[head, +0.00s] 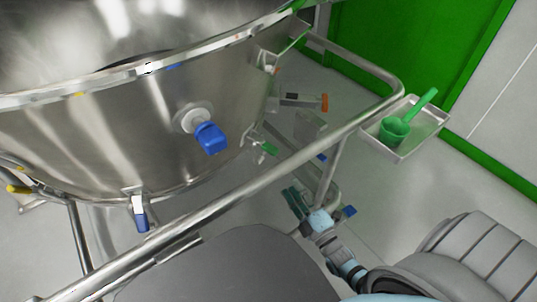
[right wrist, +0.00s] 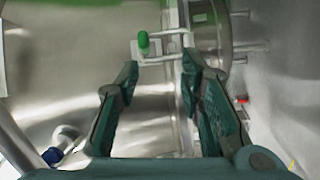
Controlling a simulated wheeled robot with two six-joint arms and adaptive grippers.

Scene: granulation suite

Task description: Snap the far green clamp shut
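A green-handled clamp (head: 268,148) sits on the right side of the large steel vessel (head: 100,135). A second green bar (head: 293,43) shows higher up, near the vessel rim; I cannot tell for sure which is the far clamp. In the right wrist view a green clamp handle (right wrist: 143,42) stands out from a pale bracket, beyond my fingertips. My right gripper (head: 294,197) is below the lower clamp in the head view, apart from it. In the right wrist view its dark green fingers (right wrist: 160,70) are spread with nothing between them. My left gripper is not in view.
A steel rail (head: 250,187) runs around the vessel, between it and my body. A blue valve handle (head: 211,138) juts from the vessel wall. A small tray (head: 408,151) with a green scoop (head: 396,130) is fixed at the rail's right corner. Grey floor is open beyond.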

